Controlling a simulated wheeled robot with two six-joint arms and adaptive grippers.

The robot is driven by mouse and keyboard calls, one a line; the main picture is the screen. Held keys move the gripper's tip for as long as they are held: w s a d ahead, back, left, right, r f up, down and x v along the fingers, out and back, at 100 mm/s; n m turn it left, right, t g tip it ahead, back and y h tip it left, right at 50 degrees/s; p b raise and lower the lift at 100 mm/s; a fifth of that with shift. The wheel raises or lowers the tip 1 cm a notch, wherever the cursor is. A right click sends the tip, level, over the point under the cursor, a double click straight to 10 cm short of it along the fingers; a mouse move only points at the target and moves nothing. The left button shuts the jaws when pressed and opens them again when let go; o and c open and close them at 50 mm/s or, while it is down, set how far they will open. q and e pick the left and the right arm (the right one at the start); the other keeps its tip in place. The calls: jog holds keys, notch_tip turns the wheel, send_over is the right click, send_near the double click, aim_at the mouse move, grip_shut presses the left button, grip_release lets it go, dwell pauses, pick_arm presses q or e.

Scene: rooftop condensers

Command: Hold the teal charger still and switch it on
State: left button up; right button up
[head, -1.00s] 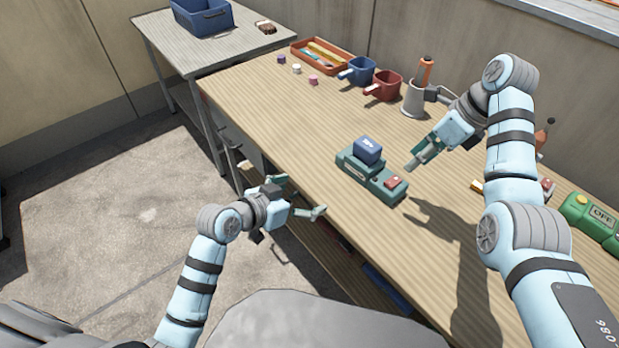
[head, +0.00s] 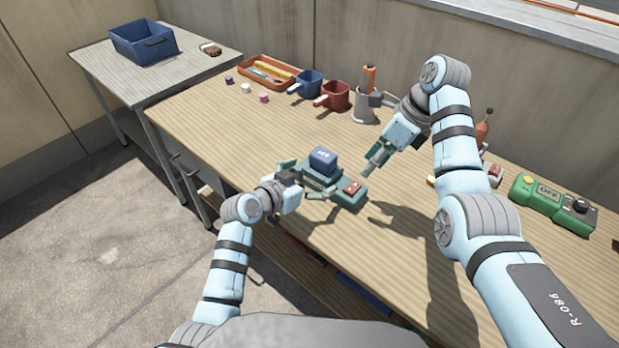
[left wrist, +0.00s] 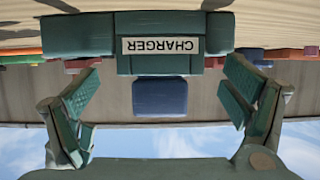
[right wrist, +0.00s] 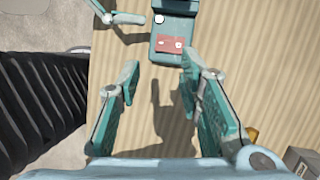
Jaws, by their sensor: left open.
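The teal charger (head: 349,199) stands on the wooden workbench with a blue block (head: 323,160) seated in it and a red switch (head: 352,187) at its right end. The switch also shows in the right wrist view (right wrist: 170,43). My left gripper (head: 309,179) is open at the charger's near side. In the left wrist view the CHARGER label (left wrist: 160,45) lies ahead between its spread fingers; I cannot tell whether they touch it. My right gripper (head: 371,170) is open and empty, above the bench beyond the switch end, apart from the charger.
Blue (head: 306,84) and red (head: 333,96) mugs, an orange tray (head: 265,75) and a grey holder (head: 364,106) stand along the back. A green box marked OFF (head: 545,195) is at the right. The bench right of the charger is mostly clear.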

pick_arm(q)
jog(key=c, duration=1.7)
pick_arm(e)
jog(key=shift+c, duration=0.4)
jog(key=shift+s+f, duration=0.1)
jog(key=shift+f, duration=0.2)
jog(key=c, duration=0.3)
pick_arm(q)
jog(key=shift+a, duration=0.1)
pick_arm(e)
jog(key=d+f, duration=0.1)
jog(key=d, duration=0.1)
jog(key=d+f, duration=0.2)
jog(key=shift+s+f, duration=0.2)
jog(key=shift+s, duration=0.2)
grip_shut()
notch_tip(320, 180, up, 8)
jog(key=n+t+y, duration=0.3)
jog(key=n, duration=3.1)
jog(key=shift+s+a+y, duration=0.2)
jog(key=shift+s+y, duration=0.1)
jog(key=shift+s, duration=0.1)
jog(key=shift+f, duration=0.1)
